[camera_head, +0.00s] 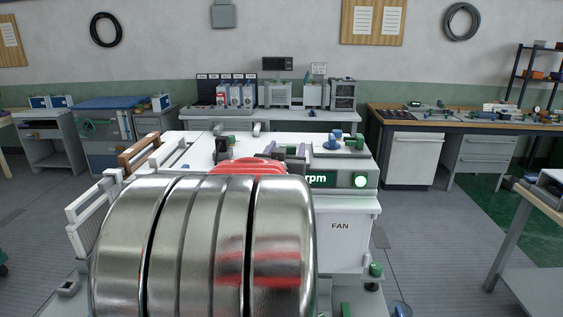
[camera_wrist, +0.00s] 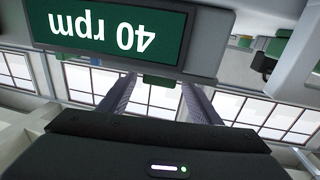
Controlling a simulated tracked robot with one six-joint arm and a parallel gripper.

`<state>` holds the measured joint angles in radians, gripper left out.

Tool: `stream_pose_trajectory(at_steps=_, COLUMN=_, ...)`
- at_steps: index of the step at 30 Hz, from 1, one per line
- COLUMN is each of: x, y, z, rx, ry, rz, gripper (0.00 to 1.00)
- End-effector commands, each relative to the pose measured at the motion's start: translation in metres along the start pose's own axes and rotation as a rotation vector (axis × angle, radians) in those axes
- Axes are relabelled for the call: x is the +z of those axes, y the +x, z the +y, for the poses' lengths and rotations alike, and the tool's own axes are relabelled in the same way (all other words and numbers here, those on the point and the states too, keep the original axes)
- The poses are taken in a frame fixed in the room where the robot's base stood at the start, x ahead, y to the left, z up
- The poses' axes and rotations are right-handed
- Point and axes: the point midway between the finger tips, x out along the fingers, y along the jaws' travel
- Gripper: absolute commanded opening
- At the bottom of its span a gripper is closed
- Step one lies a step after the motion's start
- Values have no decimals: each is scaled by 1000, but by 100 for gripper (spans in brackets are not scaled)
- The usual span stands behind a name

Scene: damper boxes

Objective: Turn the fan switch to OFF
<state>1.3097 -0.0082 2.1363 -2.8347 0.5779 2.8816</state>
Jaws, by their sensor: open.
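The white fan unit (camera_head: 341,226), marked FAN, stands in front of me, partly hidden by my metal arm. Its green display (camera_head: 322,180) shows "rpm" in the head view. In the wrist view the display (camera_wrist: 110,35) reads "40 rpm" upside down. A round green-white lamp (camera_head: 361,181) glows right of the display. My gripper (camera_wrist: 158,82) is open, its two grey fingers apart just below the display in the wrist view. A small green piece shows between the fingertips; I cannot tell whether it is the switch or whether they touch it. No OFF marking is readable.
A blue cup-like part (camera_head: 335,135) and small green parts stand on the unit's top. A back bench (camera_head: 290,114) carries several devices. A wooden-topped workbench (camera_head: 460,122) stands at the right. Grey floor lies open to the right of the unit.

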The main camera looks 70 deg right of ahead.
Motion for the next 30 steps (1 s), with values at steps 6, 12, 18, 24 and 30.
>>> stream_pose_trajectory(at_steps=6, x=-1, y=-28, z=0, rx=0, ry=1, rz=1, gripper=58)
stream_pose_trajectory(at_steps=12, x=0, y=-52, z=0, rx=-1, ry=0, rz=1, gripper=58)
stream_pose_trajectory(at_steps=18, x=0, y=-74, z=0, rx=-1, ry=1, rz=1, gripper=58)
stream_pose_trajectory(at_steps=24, x=0, y=-85, z=0, rx=0, ry=0, rz=0, gripper=58)
stream_pose_trajectory(at_steps=30, x=1, y=-87, z=0, rx=0, ry=0, rz=0, gripper=58)
